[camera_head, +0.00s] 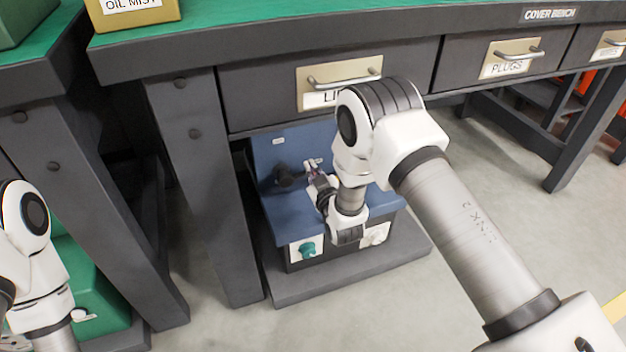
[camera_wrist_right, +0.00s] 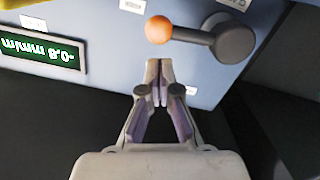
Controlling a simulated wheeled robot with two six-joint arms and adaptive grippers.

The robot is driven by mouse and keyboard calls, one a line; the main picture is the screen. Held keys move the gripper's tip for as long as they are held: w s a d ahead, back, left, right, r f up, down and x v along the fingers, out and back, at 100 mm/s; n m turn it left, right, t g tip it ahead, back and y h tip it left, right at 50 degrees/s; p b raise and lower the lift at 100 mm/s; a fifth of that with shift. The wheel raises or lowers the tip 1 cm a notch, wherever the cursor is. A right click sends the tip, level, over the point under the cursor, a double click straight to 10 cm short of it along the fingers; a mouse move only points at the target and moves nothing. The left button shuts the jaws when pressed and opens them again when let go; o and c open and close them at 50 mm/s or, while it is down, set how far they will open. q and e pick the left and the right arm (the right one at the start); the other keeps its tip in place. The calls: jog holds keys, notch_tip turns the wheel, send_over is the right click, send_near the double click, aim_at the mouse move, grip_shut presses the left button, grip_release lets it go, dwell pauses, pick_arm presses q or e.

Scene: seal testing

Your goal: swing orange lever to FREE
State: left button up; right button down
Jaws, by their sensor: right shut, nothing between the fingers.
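In the right wrist view, the orange lever has an orange ball knob (camera_wrist_right: 158,30) on a grey arm running right to a dark grey round hub (camera_wrist_right: 232,40). It is mounted on a blue panel (camera_wrist_right: 110,65). My right gripper (camera_wrist_right: 155,78) is shut and empty, with its tips just below the knob in the picture and apart from it in the image. In the head view, my right gripper (camera_head: 312,168) is at the blue test unit (camera_head: 300,142) under the bench; the orange knob cannot be made out there. My left arm shows at the left edge, but its gripper is out of frame.
A green display reading -0.8 mm/m (camera_wrist_right: 38,48) and small white labels (camera_wrist_right: 132,5) are on the panel. In the head view, the unit stands on a grey plinth (camera_head: 350,275) between bench legs. A teal knob (camera_head: 307,249) is on its front. Drawers (camera_head: 250,95) hang above.

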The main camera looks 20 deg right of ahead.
jog(key=shift+w+d+f, duration=0.15)
jog(key=shift+d+f, duration=0.05)
jog(key=shift+f, duration=0.4)
